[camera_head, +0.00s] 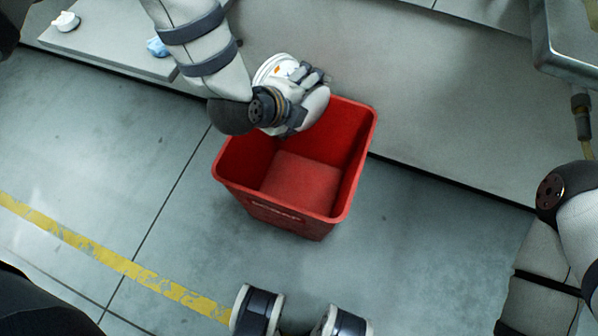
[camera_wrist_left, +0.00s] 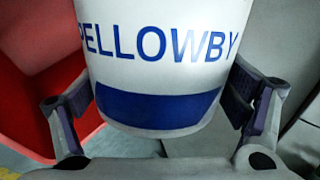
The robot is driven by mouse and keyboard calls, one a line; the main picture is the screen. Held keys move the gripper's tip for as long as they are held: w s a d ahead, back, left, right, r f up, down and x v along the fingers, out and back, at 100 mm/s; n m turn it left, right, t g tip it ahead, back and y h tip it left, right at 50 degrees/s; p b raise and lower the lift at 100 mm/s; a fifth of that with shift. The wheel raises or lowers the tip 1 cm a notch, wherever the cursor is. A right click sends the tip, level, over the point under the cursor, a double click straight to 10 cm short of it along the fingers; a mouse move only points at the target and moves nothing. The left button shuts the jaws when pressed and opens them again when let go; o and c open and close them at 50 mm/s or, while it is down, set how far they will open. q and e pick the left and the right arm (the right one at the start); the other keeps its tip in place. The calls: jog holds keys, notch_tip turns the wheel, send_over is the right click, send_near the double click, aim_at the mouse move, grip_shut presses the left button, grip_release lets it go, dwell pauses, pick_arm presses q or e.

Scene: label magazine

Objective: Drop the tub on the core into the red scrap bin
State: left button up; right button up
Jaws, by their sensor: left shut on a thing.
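The white tub (camera_head: 272,68) is held by my left gripper (camera_head: 312,76) at the far left rim of the red scrap bin in the head view. In the left wrist view the tub (camera_wrist_left: 155,75) shows blue lettering, partly cut off, and a blue band, with a jaw of my left gripper on each side. The red scrap bin (camera_head: 345,170) stands open on the floor, and its visible inside looks empty. The bin also shows at the left of the left wrist view (camera_wrist_left: 30,80). My left arm hides part of its far left rim. My right gripper is out of view.
A pale ledge (camera_head: 110,45) at the upper left bears a small white item (camera_head: 66,21) and a light blue one (camera_head: 157,47). A grey surface (camera_head: 440,110) lies behind the bin. A metal-edged fixture (camera_head: 570,50) is at the upper right. The floor left of the bin is clear.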

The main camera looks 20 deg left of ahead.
pick_arm(q)
jog(key=o, duration=0.9)
jog(key=shift+c, duration=0.2)
jog(key=v, duration=0.7)
jog(key=shift+r, duration=0.15)
jog(key=shift+s, duration=0.1)
